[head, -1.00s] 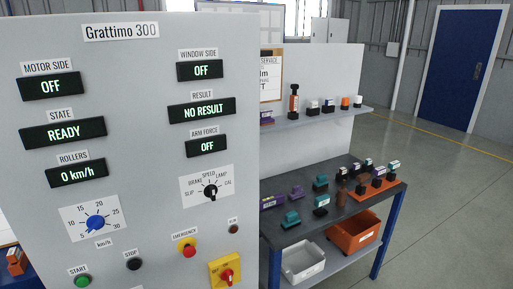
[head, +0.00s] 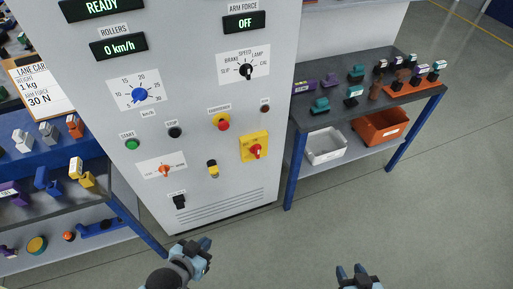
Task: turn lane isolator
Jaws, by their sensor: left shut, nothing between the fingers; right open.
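A grey cabinet (head: 206,70) stands in front of me. A red rotary handle (head: 257,152) sits on a yellow plate (head: 247,141) low on its right side; its small lettering is too blurred to read. I cannot tell from a label which switch is the lane isolator. An orange-red selector knob (head: 165,170) on a white plate is lower left. My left gripper (head: 203,250) is shut and empty, below the cabinet's lower edge in the picture. My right gripper (head: 358,273) is open and empty at the bottom edge, right of the cabinet. Neither touches the cabinet.
A red emergency button (head: 223,125), a green start button (head: 132,144), a black stop button (head: 175,132) and a yellow-black key-like switch (head: 212,169) are nearby. A bench (head: 375,108) with parts stands right, a blue-edged shelf (head: 60,206) left. The floor at right is clear.

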